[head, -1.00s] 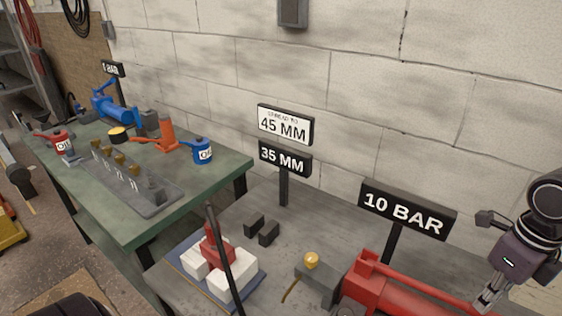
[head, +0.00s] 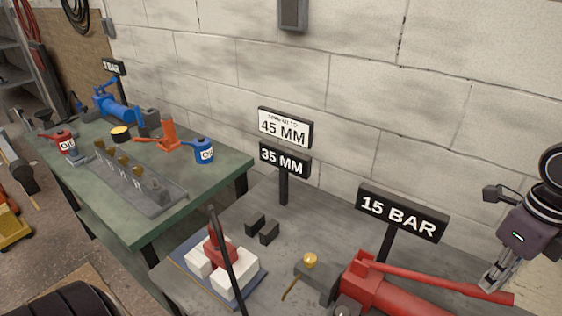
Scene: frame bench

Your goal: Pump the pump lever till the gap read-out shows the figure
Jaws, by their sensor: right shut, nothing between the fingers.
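The red pump (head: 385,290) stands on the grey bench at lower right, cut by the bottom edge. Its red pump lever (head: 440,278) slopes gently down to the right. My right gripper (head: 488,284) is shut and empty at the lever's outer end; whether it touches cannot be told. The black gap read-out (head: 284,159) shows 35 MM. The white sign above it (head: 284,126) shows 45 MM. The pressure sign (head: 402,212) shows 15 BAR. A red tool (head: 222,250) stands among white blocks (head: 199,263). My left gripper is out of view.
A black rod or hose (head: 228,265) rises in front of the white blocks. Two dark blocks (head: 269,233) and a brass-knobbed valve (head: 310,261) sit nearby. A green bench (head: 210,183) on the left holds a blue pump (head: 118,108), oil cans (head: 204,151) and a rack.

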